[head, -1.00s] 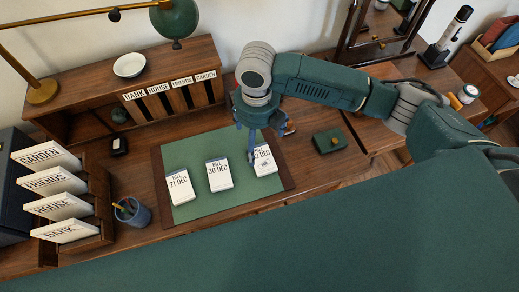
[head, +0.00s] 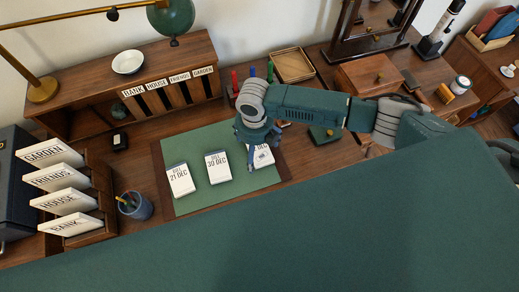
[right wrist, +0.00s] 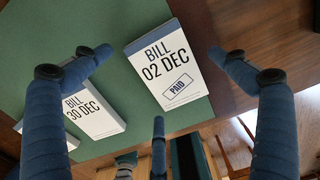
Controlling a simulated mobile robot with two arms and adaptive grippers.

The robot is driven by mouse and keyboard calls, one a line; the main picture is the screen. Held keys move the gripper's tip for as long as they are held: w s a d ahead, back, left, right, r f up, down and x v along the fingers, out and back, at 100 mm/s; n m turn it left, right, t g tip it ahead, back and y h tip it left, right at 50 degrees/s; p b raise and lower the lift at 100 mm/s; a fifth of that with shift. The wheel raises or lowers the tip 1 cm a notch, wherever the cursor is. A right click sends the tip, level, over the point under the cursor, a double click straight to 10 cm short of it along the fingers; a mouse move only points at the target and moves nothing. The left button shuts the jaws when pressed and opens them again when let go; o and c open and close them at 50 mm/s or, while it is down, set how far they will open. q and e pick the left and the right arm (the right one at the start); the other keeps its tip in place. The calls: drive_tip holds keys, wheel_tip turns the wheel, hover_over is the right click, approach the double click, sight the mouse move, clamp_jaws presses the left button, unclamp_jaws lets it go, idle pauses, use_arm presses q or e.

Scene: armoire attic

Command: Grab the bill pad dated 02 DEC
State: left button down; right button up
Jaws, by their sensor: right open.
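The bill pad dated 02 DEC (right wrist: 163,66) lies on the green desk mat (head: 205,146). It is white with a blue top edge and a PAID stamp. In the head view the pad (head: 264,158) is partly hidden by my right gripper (head: 257,145). My right gripper is open above it. In the right wrist view its fingers (right wrist: 159,75) are spread around the pad, with no visible grip on it. The 30 DEC pad (head: 218,168) and the 21 DEC pad (head: 180,181) lie to its left. My left gripper is not in view.
A wooden rack of labelled cards (head: 103,180) and a pen cup (head: 136,206) stand at left. A labelled shelf (head: 120,70) stands behind the mat. A green box (head: 322,134) and an empty wooden tray (head: 293,66) are on the right.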

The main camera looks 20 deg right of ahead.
drive_tip(key=c, duration=1.3)
drive_tip(key=shift+r, duration=0.1)
